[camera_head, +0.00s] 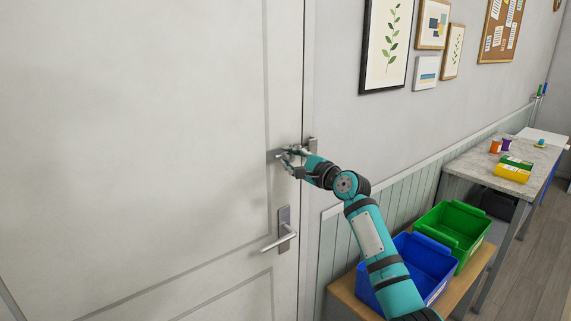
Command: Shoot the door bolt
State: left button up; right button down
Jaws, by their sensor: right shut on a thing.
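The white door (140,130) fills the left of the view and looks closed against its frame. The door bolt (272,155) is a small metal fitting near the door's right edge, above the lever handle. Its catch (312,145) sits on the frame to the right. My right gripper (287,157) is at the bolt and shut on it, and it hides most of the bolt. I cannot tell how far the bar reaches into the catch. My left gripper is not in view.
A metal lever handle (284,238) is below the bolt. A blue bin (425,262) and a green bin (462,226) stand on a low wooden bench (466,290) at the right. A grey table (535,165) with small items is behind them. Framed pictures (386,45) hang on the wall.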

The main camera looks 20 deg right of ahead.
jog(key=c, duration=1.3)
grip_release()
jog(key=shift+a, duration=0.1)
jog(key=shift+o, duration=0.9)
jog(key=shift+w, duration=0.15)
jog(key=v, duration=1.2)
